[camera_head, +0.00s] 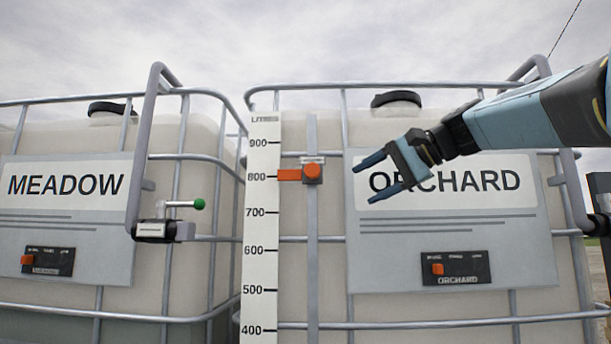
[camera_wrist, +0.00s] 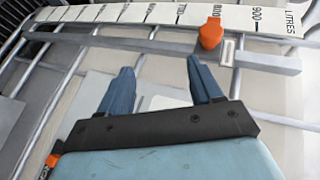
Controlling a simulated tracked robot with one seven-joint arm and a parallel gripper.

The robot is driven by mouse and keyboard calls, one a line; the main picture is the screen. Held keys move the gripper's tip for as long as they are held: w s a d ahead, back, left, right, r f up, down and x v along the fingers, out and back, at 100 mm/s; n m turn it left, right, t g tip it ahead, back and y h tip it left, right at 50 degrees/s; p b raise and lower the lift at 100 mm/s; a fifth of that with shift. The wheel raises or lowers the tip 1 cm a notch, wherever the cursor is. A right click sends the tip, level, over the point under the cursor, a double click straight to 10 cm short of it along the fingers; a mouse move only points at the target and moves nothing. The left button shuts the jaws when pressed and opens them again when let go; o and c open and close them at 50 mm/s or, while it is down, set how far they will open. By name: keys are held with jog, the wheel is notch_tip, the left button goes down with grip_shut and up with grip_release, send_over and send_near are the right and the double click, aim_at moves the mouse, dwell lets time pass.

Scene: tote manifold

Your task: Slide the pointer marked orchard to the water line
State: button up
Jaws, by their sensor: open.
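The orange pointer (camera_head: 312,174) sits on a vertical grey rail (camera_head: 312,245) on the ORCHARD tote (camera_head: 535,140). Its flag points left to about 800 on the white litre scale (camera_head: 262,225). The small label above the knob is too small to read. In the wrist view, the pointer (camera_wrist: 211,33) lies just beyond the right fingertip. My gripper (camera_head: 367,183) is open and empty, to the right of the pointer and apart from it; its fingers (camera_wrist: 160,66) also show in the wrist view. I cannot make out a clear water line in the ORCHARD tote.
The MEADOW tote (camera_head: 225,180) stands to the left, with a green-tipped valve handle (camera_head: 199,204) on a pipe. Grey cage bars (camera_head: 450,325) surround both totes. A black panel with an orange switch (camera_head: 455,268) sits below the ORCHARD sign.

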jog(key=y, duration=0.2)
send_near(305, 175)
jog(key=shift+n+g, duration=0.3)
jog(key=x, duration=0.6)
jog(key=w+x, duration=0.1)
jog(key=x, duration=0.3)
jog(key=shift+r, duration=0.3)
grip_shut()
